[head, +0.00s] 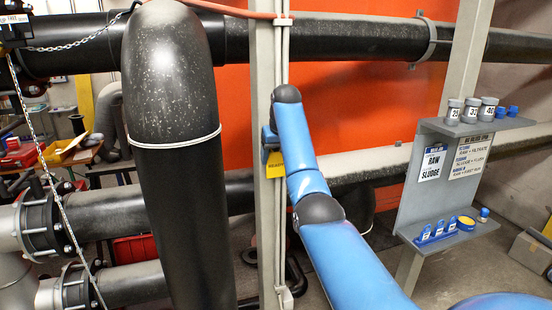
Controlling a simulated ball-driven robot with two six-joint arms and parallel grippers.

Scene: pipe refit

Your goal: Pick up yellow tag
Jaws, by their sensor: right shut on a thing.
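The yellow tag (275,165) with dark lettering is in the middle of the head view, in front of the grey upright post. My blue right arm reaches up from the lower right. Its right gripper (268,147) is beside the post, just above the tag, and is shut on it. The arm hides part of the tag and most of the gripper, so the exact grip is hard to see. My left gripper is not in view.
A thick black pipe (178,190) with a pale band stands left of the post (264,60). A grey two-level shelf stand (412,190) at right bears grey cups and blue pieces. A chain (45,165) hangs at left. Horizontal pipes cross behind.

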